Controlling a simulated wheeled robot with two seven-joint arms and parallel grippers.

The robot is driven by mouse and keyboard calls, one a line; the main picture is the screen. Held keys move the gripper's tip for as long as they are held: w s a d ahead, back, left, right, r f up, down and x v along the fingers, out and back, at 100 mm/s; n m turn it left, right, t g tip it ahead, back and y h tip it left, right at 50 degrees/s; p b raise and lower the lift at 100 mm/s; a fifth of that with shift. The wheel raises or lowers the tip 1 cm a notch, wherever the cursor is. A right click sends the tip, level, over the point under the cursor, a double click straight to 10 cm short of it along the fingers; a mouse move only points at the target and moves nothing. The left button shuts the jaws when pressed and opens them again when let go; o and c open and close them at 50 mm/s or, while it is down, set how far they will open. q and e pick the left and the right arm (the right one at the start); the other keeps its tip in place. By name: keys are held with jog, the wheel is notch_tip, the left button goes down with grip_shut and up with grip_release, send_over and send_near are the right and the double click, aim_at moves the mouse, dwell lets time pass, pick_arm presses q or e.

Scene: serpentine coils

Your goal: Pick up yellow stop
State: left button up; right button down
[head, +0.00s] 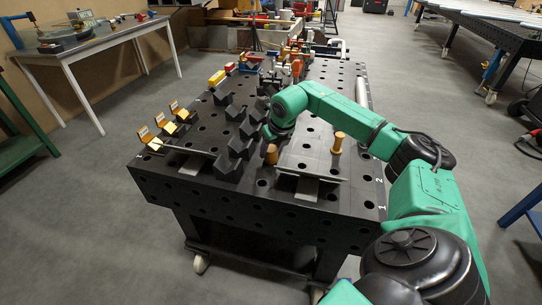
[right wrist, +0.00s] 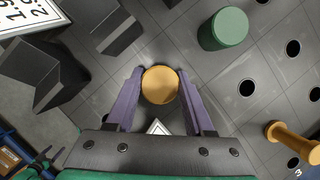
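A yellow-orange round stop (right wrist: 160,85) stands between the two purple fingers of my right gripper (right wrist: 161,78) in the right wrist view. The fingers lie close along both its sides; I cannot tell if they touch it. In the head view the stop (head: 271,155) shows just below my right gripper (head: 270,141), on the dark perforated table (head: 306,157). A second yellow-orange piece, spool-shaped (head: 337,143), stands to its right and also shows in the right wrist view (right wrist: 290,140).
A green cylinder (right wrist: 226,28) stands near the stop. Black angled blocks (head: 228,160) form rows to the left. A plate (head: 310,176) lies near the front edge. Yellow holders (head: 172,126) stand at the far left of the table. Bare table lies around the spool-shaped piece.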

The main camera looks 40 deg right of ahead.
jog(key=shift+r, duration=0.25)
